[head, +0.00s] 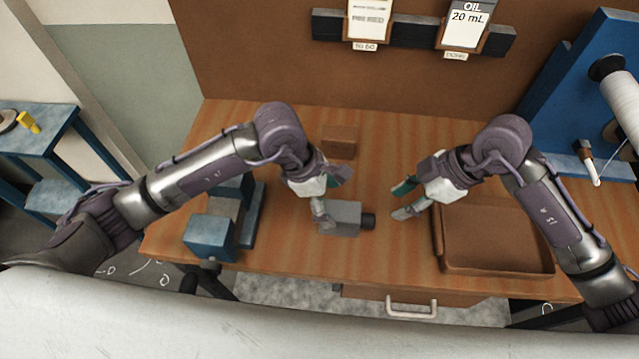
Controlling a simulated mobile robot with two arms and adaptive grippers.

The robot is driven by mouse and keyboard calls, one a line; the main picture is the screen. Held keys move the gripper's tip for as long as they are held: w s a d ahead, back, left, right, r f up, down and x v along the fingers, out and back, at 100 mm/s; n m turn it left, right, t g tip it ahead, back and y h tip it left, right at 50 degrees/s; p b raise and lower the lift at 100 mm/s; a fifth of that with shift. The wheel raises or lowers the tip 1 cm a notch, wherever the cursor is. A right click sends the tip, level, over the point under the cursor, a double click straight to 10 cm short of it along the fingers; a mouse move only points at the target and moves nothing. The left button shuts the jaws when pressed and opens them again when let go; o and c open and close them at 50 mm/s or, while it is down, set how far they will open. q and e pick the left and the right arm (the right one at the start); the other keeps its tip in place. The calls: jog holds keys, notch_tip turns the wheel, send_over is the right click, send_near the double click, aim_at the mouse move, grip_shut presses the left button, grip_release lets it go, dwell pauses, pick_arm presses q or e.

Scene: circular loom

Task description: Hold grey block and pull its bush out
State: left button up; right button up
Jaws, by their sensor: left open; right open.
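The grey block (345,217) lies on the wooden bench near the middle. Its dark bush (368,221) sticks out of the block's right side. My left gripper (334,198) is open at the block's left end, with one finger in front of that end; whether it touches the block I cannot tell. My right gripper (401,202) is open and empty to the right of the bush, apart from it, with its fingers pointing left.
A brown tray (440,262) stands at the right of the bench. A blue vise (208,238) is at the left. A small brown block (339,141) lies behind the grey block. A blue machine frame (567,105) with a white spool rises at the right. A drawer handle shows below the front edge.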

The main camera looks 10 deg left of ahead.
aim_at(336, 210)
pick_arm(q)
jog(key=x, duration=0.6)
grip_shut()
dwell(0.4)
